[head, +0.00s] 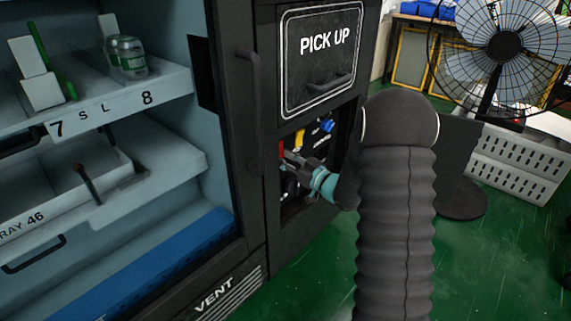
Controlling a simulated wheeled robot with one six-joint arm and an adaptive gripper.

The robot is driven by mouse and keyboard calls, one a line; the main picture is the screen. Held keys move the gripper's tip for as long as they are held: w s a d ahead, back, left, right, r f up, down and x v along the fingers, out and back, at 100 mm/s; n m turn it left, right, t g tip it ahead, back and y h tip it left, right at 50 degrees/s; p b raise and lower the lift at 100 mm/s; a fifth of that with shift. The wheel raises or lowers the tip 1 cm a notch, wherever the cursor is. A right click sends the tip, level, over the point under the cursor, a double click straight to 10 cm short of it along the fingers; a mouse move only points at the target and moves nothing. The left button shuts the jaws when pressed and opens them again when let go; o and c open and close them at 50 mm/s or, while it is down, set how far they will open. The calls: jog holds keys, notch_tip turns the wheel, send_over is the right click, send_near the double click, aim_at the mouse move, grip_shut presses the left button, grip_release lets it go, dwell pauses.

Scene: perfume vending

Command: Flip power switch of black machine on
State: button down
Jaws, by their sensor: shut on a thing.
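The black machine (260,218) fills the left and middle of the head view. Below its "PICK UP" hatch is a recessed panel (331,149) with small controls. A red upright part (281,150), likely the power switch's lever, stands at the panel's left. A yellow part (299,138) and a blue knob (327,126) sit right of it. My gripper (288,162) reaches into the recess and is shut at the lower part of the red piece. The fingertips are small and dark, so the exact contact and the switch's position are hard to tell.
The "PICK UP" hatch (320,52) is just above my gripper. An open shelf compartment with trays (125,92) and a green-tinted bottle (126,56) is at left. A fan (506,43) and white crate (520,160) stand at right. Green floor (480,270) is clear at lower right.

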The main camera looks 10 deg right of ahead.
dwell(0.3)
jog(key=c, duration=0.8)
grip_release()
jog(key=shift+o, duration=0.2)
jog(key=v, duration=1.2)
jog(key=shift+f, duration=0.25)
